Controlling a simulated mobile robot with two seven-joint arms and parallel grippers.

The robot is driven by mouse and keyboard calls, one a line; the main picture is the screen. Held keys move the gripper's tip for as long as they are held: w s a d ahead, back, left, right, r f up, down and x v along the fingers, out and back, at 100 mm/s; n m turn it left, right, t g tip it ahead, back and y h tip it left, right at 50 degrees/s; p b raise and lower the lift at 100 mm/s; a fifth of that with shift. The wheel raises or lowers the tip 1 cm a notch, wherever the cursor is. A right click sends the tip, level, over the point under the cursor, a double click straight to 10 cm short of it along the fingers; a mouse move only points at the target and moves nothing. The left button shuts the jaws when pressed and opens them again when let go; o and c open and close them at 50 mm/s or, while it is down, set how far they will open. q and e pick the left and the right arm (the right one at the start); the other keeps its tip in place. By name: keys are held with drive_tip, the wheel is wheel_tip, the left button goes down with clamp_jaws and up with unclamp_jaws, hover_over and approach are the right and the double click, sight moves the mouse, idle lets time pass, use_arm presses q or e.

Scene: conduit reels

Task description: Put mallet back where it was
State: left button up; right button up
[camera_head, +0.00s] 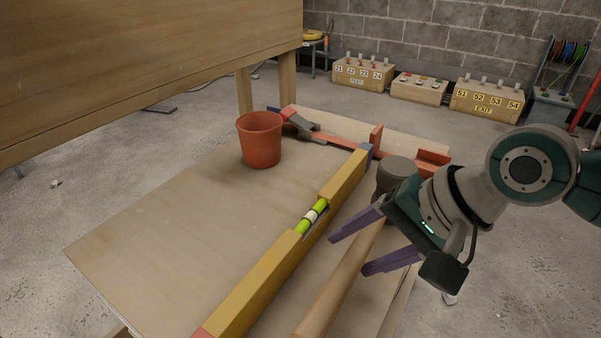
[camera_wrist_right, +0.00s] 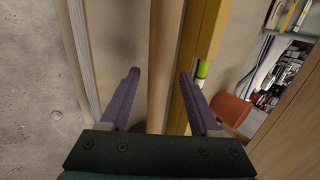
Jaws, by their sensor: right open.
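The mallet lies on the wooden table (camera_head: 150,240), with its dark grey head (camera_head: 394,174) toward the far right end and its pale wooden handle (camera_head: 335,285) running toward the near edge. My right gripper (camera_head: 352,252) is open and empty, with its purple fingers over the handle just short of the head. In the right wrist view the handle (camera_wrist_right: 164,60) runs between the two open fingers (camera_wrist_right: 160,75), and no contact shows. My left gripper is out of view.
A yellow spirit level (camera_head: 265,275) lies along the mallet's left side, close to the handle. An orange pot (camera_head: 260,140) stands farther back. An orange-handled tool (camera_head: 340,136) lies at the far end. Numbered switch boxes (camera_head: 363,73) stand by the wall. The table's left part is clear.

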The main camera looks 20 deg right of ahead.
drive_tip(key=p+v, duration=0.5)
drive_tip(key=v, duration=0.6)
drive_tip(key=s+a+n+g+h, duration=0.1)
drive_tip(key=s+a+n, duration=0.5)
drive_tip(key=s+n, duration=0.2)
drive_tip(key=s+d+n+h, duration=0.3)
drive_tip(key=s, duration=0.3)
drive_tip(key=shift+d+r+n+g+h, duration=0.2)
drive_tip(key=shift+r+n+g+h, duration=0.1)
drive_tip(key=shift+r+n, duration=0.1)
